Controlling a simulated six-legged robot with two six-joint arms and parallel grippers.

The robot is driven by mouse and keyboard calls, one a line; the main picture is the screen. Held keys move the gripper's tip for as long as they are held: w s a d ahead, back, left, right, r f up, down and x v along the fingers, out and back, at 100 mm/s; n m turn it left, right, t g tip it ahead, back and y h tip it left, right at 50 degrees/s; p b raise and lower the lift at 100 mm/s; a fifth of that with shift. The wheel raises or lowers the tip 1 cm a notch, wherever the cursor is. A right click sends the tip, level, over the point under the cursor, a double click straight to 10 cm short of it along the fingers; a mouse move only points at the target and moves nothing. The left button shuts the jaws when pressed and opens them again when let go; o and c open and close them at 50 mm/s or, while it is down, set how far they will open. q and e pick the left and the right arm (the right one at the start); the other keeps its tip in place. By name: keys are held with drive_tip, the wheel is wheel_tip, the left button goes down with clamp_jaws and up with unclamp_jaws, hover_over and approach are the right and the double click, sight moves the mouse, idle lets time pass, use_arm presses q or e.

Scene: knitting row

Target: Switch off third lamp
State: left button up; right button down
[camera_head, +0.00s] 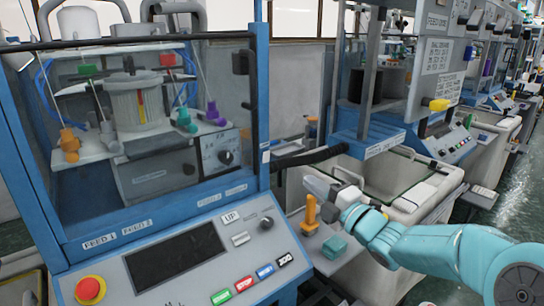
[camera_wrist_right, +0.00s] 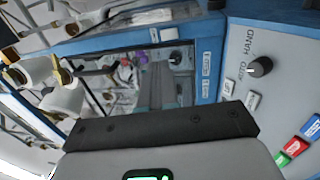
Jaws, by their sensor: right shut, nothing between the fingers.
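No part is clearly marked as the third lamp, and I cannot tell which one it is. The near machine has a grey control panel (camera_head: 181,262) with a dark display, a knob (camera_head: 267,224) and a row of coloured buttons (camera_head: 245,284). My right gripper (camera_head: 309,184) is shut and empty, to the right of this panel and apart from it. In the right wrist view the dark front of my gripper (camera_wrist_right: 160,127) lies below the machine's blue frame. The knob also shows there (camera_wrist_right: 260,67), beside the word HAND. My left gripper is not in view.
A red stop button (camera_head: 90,290) sits at the panel's lower left. More machines line the right; green floor (camera_head: 510,215) shows there.

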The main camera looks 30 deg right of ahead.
drive_tip(key=p, duration=0.5)
approach(269, 151)
drive_tip(key=w, duration=0.2)
drive_tip(key=w+r, duration=0.1)
drive_tip(key=w, duration=0.2)
drive_tip(key=shift+w+a, duration=0.1)
drive_tip(key=shift+w+p, duration=0.3)
drive_tip(key=shift+w, duration=0.4)
drive_tip(key=shift+w+a+r+g+p, duration=0.1)
drive_tip(key=shift+w+r+g+p, duration=0.2)
drive_tip(key=shift+p, duration=0.25)
drive_tip(key=shift+f, duration=0.2)
drive_tip(key=shift+s+b, duration=0.1)
drive_tip(key=shift+b, duration=0.2)
